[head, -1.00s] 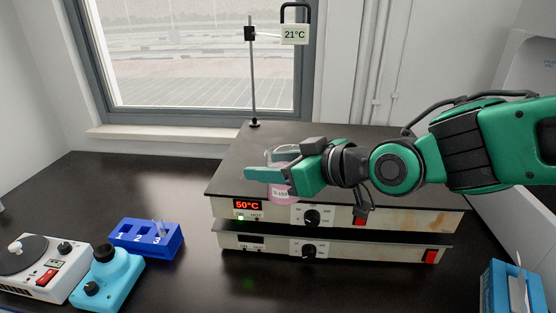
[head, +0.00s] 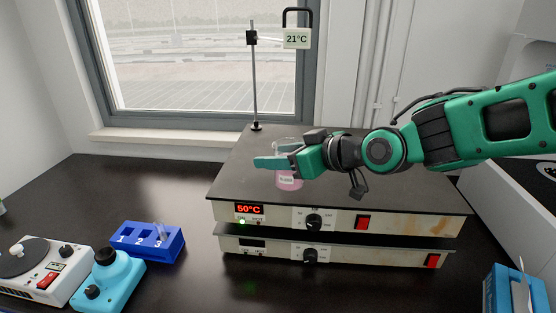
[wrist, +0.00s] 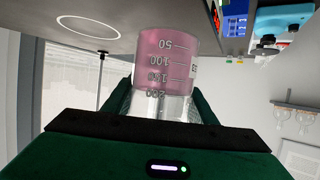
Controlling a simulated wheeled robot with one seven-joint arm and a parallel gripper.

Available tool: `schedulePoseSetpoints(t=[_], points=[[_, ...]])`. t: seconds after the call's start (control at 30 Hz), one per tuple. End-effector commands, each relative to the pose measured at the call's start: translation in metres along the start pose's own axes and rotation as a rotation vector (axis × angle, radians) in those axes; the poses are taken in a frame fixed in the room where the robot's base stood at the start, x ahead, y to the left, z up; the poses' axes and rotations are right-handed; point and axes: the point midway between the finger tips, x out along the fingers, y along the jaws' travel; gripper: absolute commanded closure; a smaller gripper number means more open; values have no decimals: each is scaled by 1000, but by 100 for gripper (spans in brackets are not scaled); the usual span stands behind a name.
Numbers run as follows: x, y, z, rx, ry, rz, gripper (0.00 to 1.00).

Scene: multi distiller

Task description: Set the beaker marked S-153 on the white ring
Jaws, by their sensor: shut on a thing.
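My gripper (head: 276,154) is shut on a clear glass beaker (head: 289,183) holding pink liquid, above the top plate of the upper hotplate (head: 360,185). I cannot make out the ring in the head view.
A thermometer stand (head: 254,85) rises at the plate's back left. The upper hotplate's display reads 50°C; a second hotplate (head: 330,250) sits below. A blue numbered rack (head: 146,241), a cyan device (head: 117,280) and a white device (head: 40,272) stand at left.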

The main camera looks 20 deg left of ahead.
Motion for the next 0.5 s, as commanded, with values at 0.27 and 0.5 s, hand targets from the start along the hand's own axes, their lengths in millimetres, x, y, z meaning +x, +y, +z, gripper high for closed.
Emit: schedulePoseSetpoints(t=[0.27, 0.5], points=[[12, 18, -3, 1, 1, 1, 79], [23, 32, -5, 0, 2, 1, 79]])
